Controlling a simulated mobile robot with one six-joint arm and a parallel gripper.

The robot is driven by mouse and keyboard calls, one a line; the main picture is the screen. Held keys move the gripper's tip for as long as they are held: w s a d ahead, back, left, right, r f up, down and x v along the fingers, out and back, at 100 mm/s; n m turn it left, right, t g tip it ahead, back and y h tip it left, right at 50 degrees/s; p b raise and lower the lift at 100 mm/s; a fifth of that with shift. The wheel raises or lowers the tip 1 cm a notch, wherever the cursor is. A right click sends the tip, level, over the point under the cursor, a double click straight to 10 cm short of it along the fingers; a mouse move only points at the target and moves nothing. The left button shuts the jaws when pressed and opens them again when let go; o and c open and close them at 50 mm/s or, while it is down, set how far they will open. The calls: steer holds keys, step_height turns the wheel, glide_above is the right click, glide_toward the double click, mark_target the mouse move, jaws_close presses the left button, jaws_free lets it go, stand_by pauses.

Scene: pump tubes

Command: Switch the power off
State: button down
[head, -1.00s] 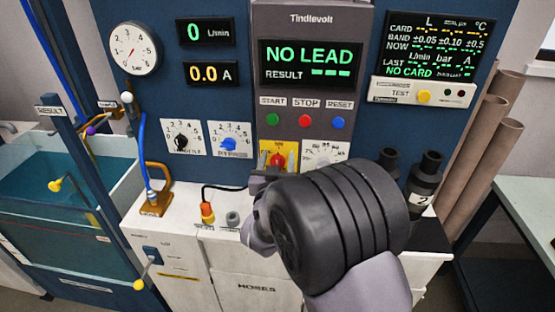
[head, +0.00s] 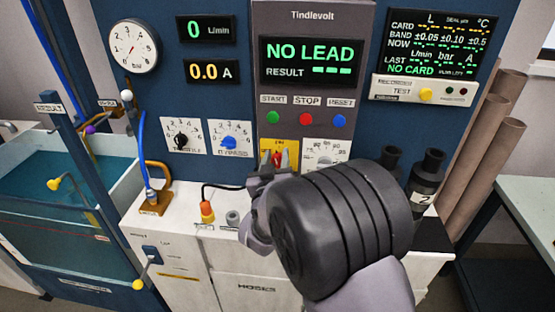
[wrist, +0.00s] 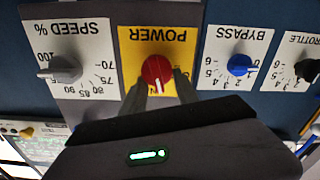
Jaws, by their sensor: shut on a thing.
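The red power knob (wrist: 157,72) sits on a yellow plate (wrist: 133,44) marked POWER, upside down in the wrist view. My gripper (wrist: 159,80) has its two dark fingers at either side of the knob and is shut on it. A white mark on the knob points toward my gripper. In the head view the knob (head: 277,159) shows just beyond my gripper (head: 275,170), partly hidden by it. The lit display (head: 310,62) reads NO LEAD.
The grey speed knob (wrist: 62,70) and the blue bypass knob (wrist: 240,65) flank the power plate. Start, stop and reset buttons (head: 306,119) are above it. A white bench top (head: 180,220) with an orange plug (head: 207,212) lies below; a water tank (head: 60,180) stands left.

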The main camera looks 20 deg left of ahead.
steer(key=n, duration=0.3)
steer(key=shift+s+a+f+n, duration=0.15)
steer(key=shift+a+n, duration=0.1)
steer(key=shift+n, duration=0.15)
steer(key=n, duration=0.3)
steer(key=shift+a+f+n, duration=0.15)
steer(key=shift+a+n, duration=0.05)
steer(key=shift+n, duration=0.1)
steer(key=shift+a+f+n+p, duration=0.1)
steer(key=shift+f+n+p, duration=0.2)
steer(key=shift+n, duration=0.95)
steer(key=shift+a+f+n+p, duration=0.1)
steer(key=shift+n+p, duration=0.35)
steer(key=shift+n, duration=0.85)
steer(key=shift+f+n+p, duration=0.2)
steer(key=shift+n+p, duration=0.15)
steer(key=shift+n, duration=0.9)
steer(key=c, duration=0.9)
jaws_free()
steer(key=shift+c, duration=0.2)
steer(key=shift+s, duration=0.15)
